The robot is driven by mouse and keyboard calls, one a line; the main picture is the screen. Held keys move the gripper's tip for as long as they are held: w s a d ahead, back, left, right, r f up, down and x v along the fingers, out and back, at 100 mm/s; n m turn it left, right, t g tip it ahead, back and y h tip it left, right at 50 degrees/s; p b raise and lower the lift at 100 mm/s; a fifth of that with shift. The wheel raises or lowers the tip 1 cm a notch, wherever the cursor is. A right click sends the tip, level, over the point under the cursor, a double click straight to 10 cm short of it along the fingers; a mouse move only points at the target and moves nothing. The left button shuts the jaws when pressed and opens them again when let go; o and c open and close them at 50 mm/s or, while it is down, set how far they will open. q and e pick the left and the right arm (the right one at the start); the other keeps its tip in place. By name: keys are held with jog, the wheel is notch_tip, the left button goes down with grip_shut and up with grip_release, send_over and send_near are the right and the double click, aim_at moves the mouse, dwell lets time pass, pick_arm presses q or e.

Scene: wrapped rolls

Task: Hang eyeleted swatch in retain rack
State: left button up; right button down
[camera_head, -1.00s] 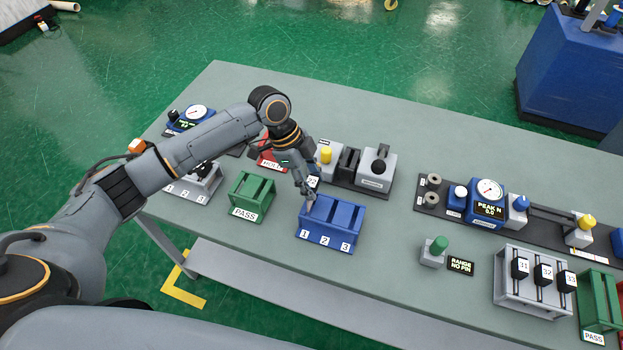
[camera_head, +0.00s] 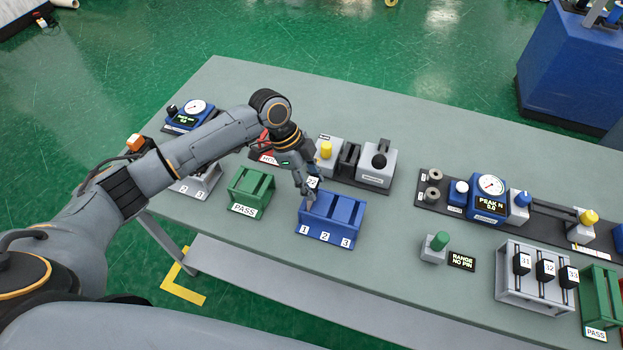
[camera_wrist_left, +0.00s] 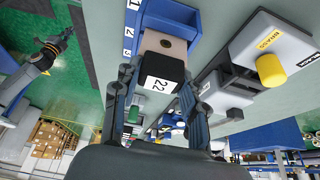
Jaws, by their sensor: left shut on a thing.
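My left gripper (camera_head: 308,194) is at the left end of the blue rack (camera_head: 345,222), whose front reads 1, 2, 3. It is shut on the swatch's black holder, labelled 22 (camera_wrist_left: 158,84), between its fingers in the left wrist view. The tan swatch (camera_wrist_left: 166,44) extends from that holder into or just over the end compartment by number 1; I cannot tell how deep it sits.
A green PASS rack (camera_head: 251,190) stands left of the blue rack. Behind are a red tray (camera_head: 266,152), a grey unit with a yellow knob (camera_head: 326,151) and a black-knobbed unit (camera_head: 377,163). A green-knobbed block (camera_head: 437,246) stands right.

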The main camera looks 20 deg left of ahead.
pick_arm(q)
jog(key=shift+f+b, duration=1.05)
jog(key=shift+f, duration=1.1)
jog(key=o, duration=1.3)
jog(key=shift+o, duration=0.2)
jog(key=shift+r, duration=0.1)
jog(key=v, duration=1.1)
jog(key=shift+a+r, duration=0.15)
jog(key=shift+r, duration=0.25)
jog(key=shift+s, duration=0.1)
